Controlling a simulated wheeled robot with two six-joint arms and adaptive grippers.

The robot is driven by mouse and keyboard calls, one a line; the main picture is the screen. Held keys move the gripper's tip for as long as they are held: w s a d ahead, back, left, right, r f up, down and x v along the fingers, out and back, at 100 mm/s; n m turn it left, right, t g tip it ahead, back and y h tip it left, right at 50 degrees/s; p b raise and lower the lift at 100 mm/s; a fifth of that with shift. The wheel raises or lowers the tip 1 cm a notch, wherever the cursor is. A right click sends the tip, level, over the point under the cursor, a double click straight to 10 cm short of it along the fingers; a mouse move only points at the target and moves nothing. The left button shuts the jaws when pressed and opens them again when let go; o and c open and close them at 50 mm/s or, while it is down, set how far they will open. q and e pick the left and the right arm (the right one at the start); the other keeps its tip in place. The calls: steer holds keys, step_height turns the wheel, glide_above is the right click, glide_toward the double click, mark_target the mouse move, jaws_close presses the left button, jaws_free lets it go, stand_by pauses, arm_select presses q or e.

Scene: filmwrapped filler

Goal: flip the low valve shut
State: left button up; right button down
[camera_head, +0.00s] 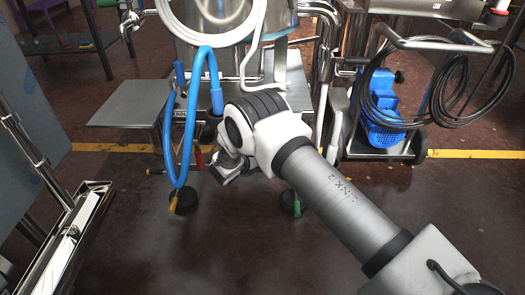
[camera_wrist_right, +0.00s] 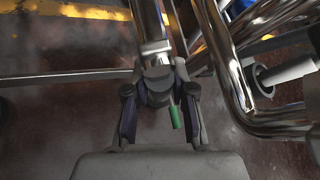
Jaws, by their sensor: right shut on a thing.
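My right gripper (camera_head: 228,170) is low in front of the steel machine in the head view, its arm coming in from the lower right. In the right wrist view its two dark fingers (camera_wrist_right: 160,118) stand either side of a steel pipe fitting (camera_wrist_right: 157,72), taken to be the low valve. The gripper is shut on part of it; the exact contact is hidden. A small green-tipped piece (camera_wrist_right: 176,117) shows beside the right-hand finger. A red handle (camera_head: 198,158) shows just left of the gripper in the head view; whether it belongs to this valve is unclear. My left gripper is not in view.
A blue hose (camera_head: 169,130) hangs in a loop left of my gripper. A steel side shelf (camera_head: 128,103) is at the left. A cart with a blue motor (camera_head: 384,110) and coiled black hose (camera_head: 452,95) stands right. The near floor is open.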

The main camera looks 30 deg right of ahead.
steer(key=shift+w+a+f+m+t+y+p, duration=0.25)
steer(key=shift+a+m+t+y, duration=0.2)
steer(key=shift+m+y, duration=0.3)
steer(key=shift+w+a+f+m+y, duration=0.1)
steer(key=shift+w+a+m+y, duration=0.25)
steer(key=shift+a+m+y, duration=0.4)
steer(key=shift+d+t, duration=0.15)
steer(key=shift+t, duration=0.1)
steer(key=c, duration=0.9)
jaws_free()
steer(key=shift+c, duration=0.2)
steer(key=v, duration=1.2)
steer(key=shift+d, duration=0.15)
